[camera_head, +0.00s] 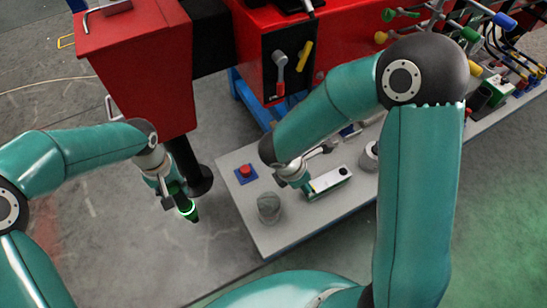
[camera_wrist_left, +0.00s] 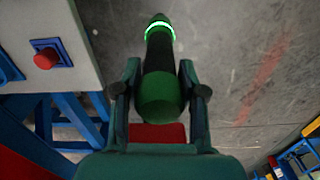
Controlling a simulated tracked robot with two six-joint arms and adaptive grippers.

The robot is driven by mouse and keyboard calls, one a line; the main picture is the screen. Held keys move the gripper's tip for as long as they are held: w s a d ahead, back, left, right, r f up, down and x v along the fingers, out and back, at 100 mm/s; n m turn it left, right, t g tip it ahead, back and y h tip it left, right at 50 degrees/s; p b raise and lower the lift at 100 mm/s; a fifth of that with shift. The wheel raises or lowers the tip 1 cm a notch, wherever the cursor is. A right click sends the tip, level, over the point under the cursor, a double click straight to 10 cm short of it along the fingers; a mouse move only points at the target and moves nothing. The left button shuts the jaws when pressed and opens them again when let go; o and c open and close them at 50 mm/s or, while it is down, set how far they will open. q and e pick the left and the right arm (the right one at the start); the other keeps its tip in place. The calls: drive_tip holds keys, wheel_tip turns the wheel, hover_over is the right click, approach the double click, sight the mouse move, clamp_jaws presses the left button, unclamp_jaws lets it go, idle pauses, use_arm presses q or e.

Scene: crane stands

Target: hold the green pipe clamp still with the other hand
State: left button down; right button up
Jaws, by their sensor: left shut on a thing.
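My left gripper (camera_head: 170,187) is shut on a dark green and black cylinder (camera_head: 185,203) with a glowing green ring near its far end. It hangs in the air left of the grey bench, over the floor. In the left wrist view the cylinder (camera_wrist_left: 159,85) sits between both fingers (camera_wrist_left: 162,95). My right gripper (camera_head: 305,168) is low over the bench, beside a green and white block (camera_head: 330,182); its fingers are too small and partly hidden to judge. I cannot make out for certain which thing is the green pipe clamp.
The grey bench (camera_head: 240,215) bears a red button on a blue base (camera_head: 246,172) and a grey round knob (camera_head: 268,207). A red machine (camera_head: 135,60) with handles and coloured levers stands behind. Open floor lies left of the bench.

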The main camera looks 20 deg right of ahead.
sight(180, 201)
use_arm(q)
wheel_tip(180, 201, down, 5)
drive_tip(key=b, duration=0.4)
drive_tip(key=shift+a+b, duration=0.15)
drive_tip(key=shift+b, duration=0.2)
use_arm(e)
drive_tip(key=x, duration=0.6)
drive_tip(key=shift+a+f, duration=0.1)
drive_tip(key=shift+f, duration=0.15)
use_arm(q)
drive_tip(key=shift+f+b, duration=1)
use_arm(e)
drive_tip(key=shift+x, duration=1)
clamp_jaws()
drive_tip(key=shift+o, duration=1.2)
unclamp_jaws()
drive_tip(key=shift+r, duration=0.1)
